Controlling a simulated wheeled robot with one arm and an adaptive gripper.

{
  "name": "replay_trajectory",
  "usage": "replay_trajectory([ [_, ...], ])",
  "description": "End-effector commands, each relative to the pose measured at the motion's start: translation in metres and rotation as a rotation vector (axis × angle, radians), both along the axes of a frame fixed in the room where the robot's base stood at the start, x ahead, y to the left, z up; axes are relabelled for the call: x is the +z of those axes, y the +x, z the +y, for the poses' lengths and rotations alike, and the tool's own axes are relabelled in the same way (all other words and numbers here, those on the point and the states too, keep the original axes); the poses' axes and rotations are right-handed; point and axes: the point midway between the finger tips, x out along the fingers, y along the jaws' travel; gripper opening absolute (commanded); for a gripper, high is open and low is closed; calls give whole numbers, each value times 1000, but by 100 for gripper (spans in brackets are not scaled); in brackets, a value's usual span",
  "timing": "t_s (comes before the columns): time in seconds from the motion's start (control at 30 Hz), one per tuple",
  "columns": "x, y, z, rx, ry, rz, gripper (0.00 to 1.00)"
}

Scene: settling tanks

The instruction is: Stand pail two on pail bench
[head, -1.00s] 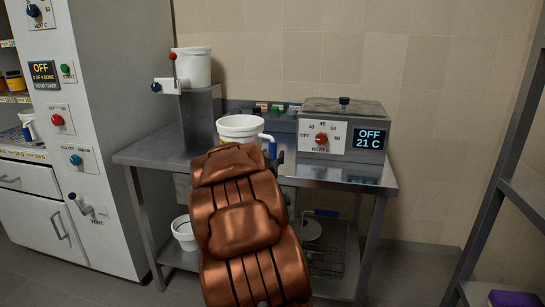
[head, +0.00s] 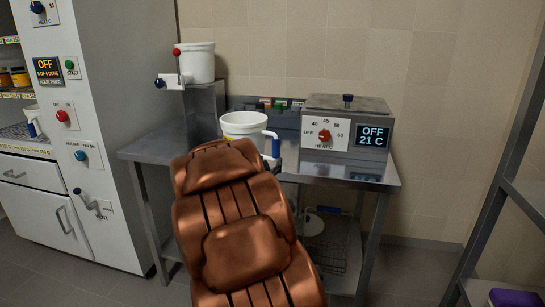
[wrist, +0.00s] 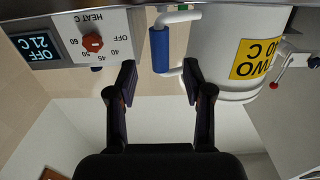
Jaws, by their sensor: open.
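Pail two (head: 244,124) is a white pail on the steel bench (head: 150,150), just beyond my arm; its base is hidden in the head view. In the upside-down wrist view, pail two (wrist: 222,50) shows a yellow label reading TWO and a side handle with a blue grip (wrist: 160,50). My gripper (wrist: 158,76) is open and empty. Its fingertips stand to either side of the blue grip's line, and the grip appears just beyond them. I cannot tell whether either finger touches it. My arm hides the gripper in the head view.
A heater box (head: 346,125) reading OFF 21 C stands right of the pail. A white tank with a red-knobbed tap (head: 197,62) stands on a raised steel stand behind left. A tall cabinet (head: 75,130) is left, and a rack (head: 500,180) is right.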

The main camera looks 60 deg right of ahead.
Motion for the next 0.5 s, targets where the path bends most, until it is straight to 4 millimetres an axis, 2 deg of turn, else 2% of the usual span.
replay_trajectory([
  [0.2, 0, -9, 25, 1, 2, 1, 51],
  [0.5, 0, -12, 33, 0, 1, -1, 51],
])
